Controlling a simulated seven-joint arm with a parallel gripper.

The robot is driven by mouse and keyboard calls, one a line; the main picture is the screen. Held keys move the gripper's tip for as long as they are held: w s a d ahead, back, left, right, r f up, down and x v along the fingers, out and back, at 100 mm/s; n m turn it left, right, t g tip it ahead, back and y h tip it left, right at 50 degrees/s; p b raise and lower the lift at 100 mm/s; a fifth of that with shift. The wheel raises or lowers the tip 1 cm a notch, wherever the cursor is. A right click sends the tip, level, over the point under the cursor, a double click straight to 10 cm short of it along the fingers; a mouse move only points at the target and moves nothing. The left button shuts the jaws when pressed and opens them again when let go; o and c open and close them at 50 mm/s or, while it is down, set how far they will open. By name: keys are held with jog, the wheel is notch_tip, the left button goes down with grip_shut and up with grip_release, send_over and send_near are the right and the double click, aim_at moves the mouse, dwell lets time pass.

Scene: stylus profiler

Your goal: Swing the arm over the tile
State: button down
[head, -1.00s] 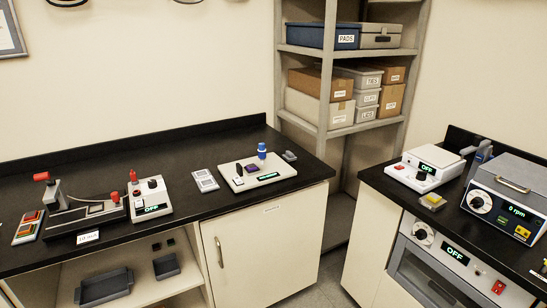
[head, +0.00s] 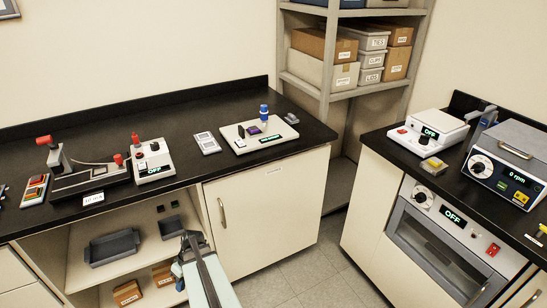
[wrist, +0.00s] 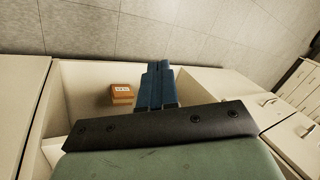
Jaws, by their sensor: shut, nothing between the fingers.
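The stylus profiler (head: 278,138), a cream base with a blue-topped post (head: 263,112) at its back, stands at the right end of the left counter. A small purple tile (head: 254,130) lies on the base. A small black part (head: 241,131) stands left of the tile; I cannot tell whether it is the swing arm. The display on the front edge is too small to read. My gripper (head: 189,238) is low in front of the open cabinet, below the counter top and well away from the profiler. In the wrist view my gripper (wrist: 156,68) has its blue fingers together, empty.
Left of the profiler lie a grey panel (head: 206,143) and a red-knobbed device reading OFF (head: 151,161). The open cabinet holds grey trays (head: 112,247) and small brown boxes (head: 127,293). The counter edge lies between my gripper and the profiler.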

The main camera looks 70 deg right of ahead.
jog(key=s+d+r+t+h, duration=0.1)
jog(key=d+r, duration=0.3)
jog(key=d, duration=0.2)
jog(key=s+d+r+t, duration=0.1)
jog(key=d+r+t, duration=0.15)
jog(key=d, duration=0.35)
jog(key=n+t+h, duration=0.2)
jog(key=n+t, duration=0.2)
jog(key=t, duration=0.8)
send_near(264, 113)
jog(key=w, duration=0.1)
jog(key=w+f, duration=0.1)
jog(key=w, duration=0.3)
jog(key=shift+w+d+f, duration=0.1)
jog(key=shift+w+f, duration=0.15)
jog(key=shift+f, duration=0.05)
jog(key=shift+h, duration=0.3)
